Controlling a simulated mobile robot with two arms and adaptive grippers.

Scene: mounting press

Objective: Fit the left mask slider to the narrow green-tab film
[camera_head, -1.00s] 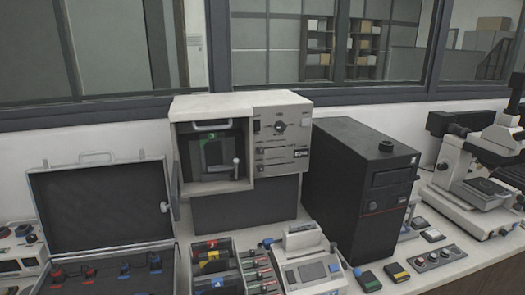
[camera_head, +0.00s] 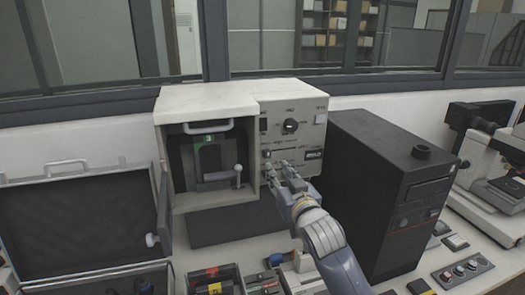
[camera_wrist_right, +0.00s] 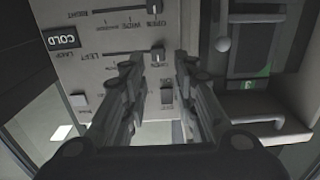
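The left mask slider (camera_wrist_right: 157,56) is a small grey knob on a slot in the press's control panel, beside upside-down LEFT and OPEN labels in the right wrist view. It sits at the OPEN end. My right gripper (camera_wrist_right: 158,65) is open, with a finger on each side of this knob; I cannot tell whether they touch it. In the head view the right gripper (camera_head: 284,172) is at the lower panel and hides part of it. The film with a green tab (camera_head: 207,138) is in the press's open chamber. My left gripper is out of view.
The right slider knob (camera_wrist_right: 158,7) is on a parallel slot. A lever with a round knob (camera_head: 238,169) stands in the chamber opening. A black computer tower (camera_head: 375,195) is close to the right of my arm. An open case (camera_head: 75,225) lies at left.

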